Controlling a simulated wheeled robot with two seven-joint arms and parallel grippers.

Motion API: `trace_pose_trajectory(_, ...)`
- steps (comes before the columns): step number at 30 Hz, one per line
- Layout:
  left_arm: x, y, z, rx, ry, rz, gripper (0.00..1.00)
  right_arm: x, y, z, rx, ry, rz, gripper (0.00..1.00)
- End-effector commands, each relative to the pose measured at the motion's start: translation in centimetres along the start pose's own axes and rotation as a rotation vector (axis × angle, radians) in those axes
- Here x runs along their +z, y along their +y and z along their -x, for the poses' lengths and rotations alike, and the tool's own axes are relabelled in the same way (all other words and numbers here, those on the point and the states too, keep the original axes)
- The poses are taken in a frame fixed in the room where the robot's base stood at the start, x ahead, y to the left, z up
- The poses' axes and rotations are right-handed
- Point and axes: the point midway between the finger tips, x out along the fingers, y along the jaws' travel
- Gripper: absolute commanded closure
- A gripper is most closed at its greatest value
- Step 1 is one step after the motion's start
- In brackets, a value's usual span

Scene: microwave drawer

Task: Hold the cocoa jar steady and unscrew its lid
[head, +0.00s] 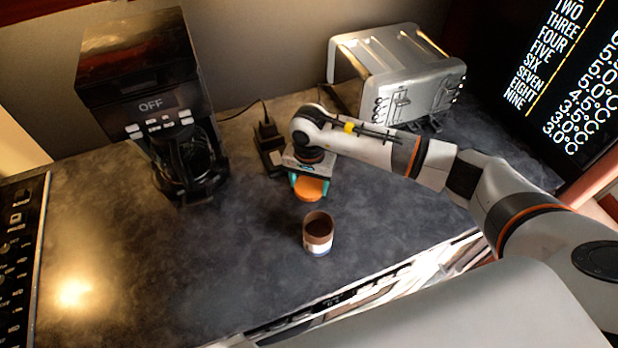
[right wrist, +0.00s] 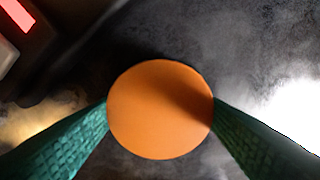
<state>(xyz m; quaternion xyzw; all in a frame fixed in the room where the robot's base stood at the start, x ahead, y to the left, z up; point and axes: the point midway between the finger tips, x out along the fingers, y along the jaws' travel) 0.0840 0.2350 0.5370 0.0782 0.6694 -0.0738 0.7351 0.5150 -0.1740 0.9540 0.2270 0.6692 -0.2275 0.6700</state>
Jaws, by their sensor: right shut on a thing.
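The cocoa jar (head: 318,236) stands upright and open on the dark countertop in the head view, with brown cocoa showing inside. Its orange lid (head: 311,189) is off the jar, behind it in the picture. My right gripper (head: 310,184) is shut on the lid, with its teal fingers on either side of the rim. In the right wrist view the round orange lid (right wrist: 160,110) sits between both green fingers. Whether the lid touches the counter is hard to tell. My left gripper is not in view, and nothing holds the jar.
A black coffee maker (head: 150,100) stands at the back left. A silver toaster (head: 395,75) stands at the back right. A dark object with a cord (head: 267,140) lies behind my right gripper. The counter (head: 190,260) left of the jar is clear, and its front edge is close to the jar.

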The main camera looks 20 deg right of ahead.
Motion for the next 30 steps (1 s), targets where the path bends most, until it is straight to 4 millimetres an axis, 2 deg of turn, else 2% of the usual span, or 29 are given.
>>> trace_pose_trajectory(9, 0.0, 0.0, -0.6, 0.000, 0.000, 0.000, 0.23, 0.0, 0.0, -0.4, 0.001, -0.001, 0.001, 0.63)
trace_pose_trajectory(10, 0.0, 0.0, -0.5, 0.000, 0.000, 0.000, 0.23, 0.0, 0.0, -0.3, 0.001, -0.001, 0.001, 0.32)
trace_pose_trajectory(13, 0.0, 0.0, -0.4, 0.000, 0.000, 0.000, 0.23, 0.0, 0.0, -0.2, 0.000, -0.001, 0.001, 0.16)
trace_pose_trajectory(14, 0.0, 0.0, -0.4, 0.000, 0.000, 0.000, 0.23, 0.0, 0.0, -0.2, 0.000, -0.001, 0.001, 0.14)
trace_pose_trajectory(24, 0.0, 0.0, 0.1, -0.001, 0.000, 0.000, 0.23, 0.0, 0.0, 0.2, 0.001, 0.000, 0.000, 0.14)
trace_pose_trajectory(26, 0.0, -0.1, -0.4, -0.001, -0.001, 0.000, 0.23, 0.1, 0.1, 0.5, 0.003, -0.003, 0.001, 0.14)
trace_pose_trajectory(30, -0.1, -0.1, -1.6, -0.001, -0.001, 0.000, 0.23, 0.2, 0.1, 2.8, 0.005, -0.006, 0.002, 0.14)
